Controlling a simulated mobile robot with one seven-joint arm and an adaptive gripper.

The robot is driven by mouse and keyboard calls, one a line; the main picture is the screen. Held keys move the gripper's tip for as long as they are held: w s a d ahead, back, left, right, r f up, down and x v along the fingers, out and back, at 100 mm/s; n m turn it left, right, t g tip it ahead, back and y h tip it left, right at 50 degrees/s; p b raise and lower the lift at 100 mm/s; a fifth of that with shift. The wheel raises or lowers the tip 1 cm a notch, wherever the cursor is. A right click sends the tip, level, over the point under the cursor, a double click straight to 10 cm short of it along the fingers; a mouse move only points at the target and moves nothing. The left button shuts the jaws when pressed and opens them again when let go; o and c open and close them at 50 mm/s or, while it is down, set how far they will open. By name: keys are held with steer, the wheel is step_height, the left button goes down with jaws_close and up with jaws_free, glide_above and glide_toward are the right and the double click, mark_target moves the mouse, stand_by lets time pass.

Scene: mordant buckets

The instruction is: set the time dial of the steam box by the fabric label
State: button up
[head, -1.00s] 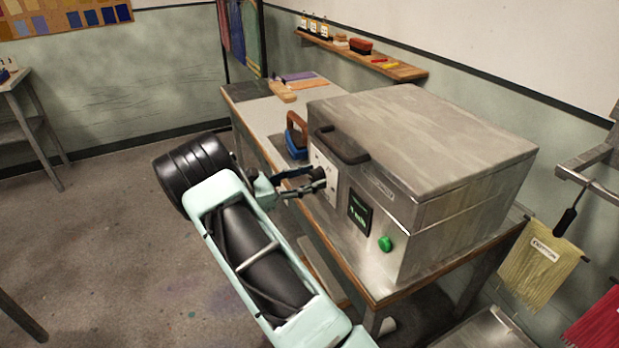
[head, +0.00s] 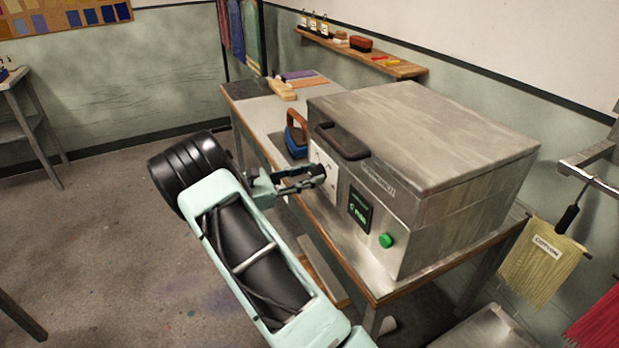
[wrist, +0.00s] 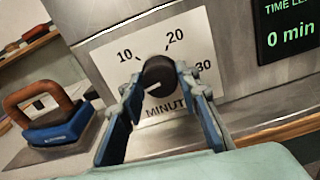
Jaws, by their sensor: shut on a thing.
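The steam box (head: 440,215) is a large grey metal box on the bench, with a lid handle (head: 343,142) on its front. Its black time dial (wrist: 158,72) sits on a white plate (wrist: 110,50) marked 10, 20, 30 and MINUT. My gripper (wrist: 160,85) is shut on the dial, one finger on each side. A pale pointer mark shows at the dial's lower left. The display (wrist: 290,30) reads "0 min" under "TIME LE", cut off by the frame edge. A yellow fabric (head: 543,262) hangs at the right with a label (head: 546,245) that seems to read COTTON.
A green button (head: 386,240) is on the box front, right of the display. A blue iron with a brown handle (wrist: 55,125) stands left of the dial plate. A red fabric (head: 598,325) hangs at the far right. The floor left of the bench is open.

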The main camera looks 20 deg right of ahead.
steer(key=m+b, duration=0.1)
steer(key=m, duration=0.1)
steer(key=m+b, duration=0.4)
steer(key=shift+f, duration=0.25)
steer(key=m+b, duration=0.3)
steer(key=m, duration=0.1)
steer(key=shift+b, duration=0.35)
steer(key=shift+r+m+b, duration=0.2)
steer(key=shift+m+b, duration=0.65)
steer(key=shift+m, duration=0.35)
steer(key=o, duration=1.1)
steer(key=shift+o, duration=0.2)
steer(key=a, duration=1.2)
steer(key=shift+s, duration=0.15)
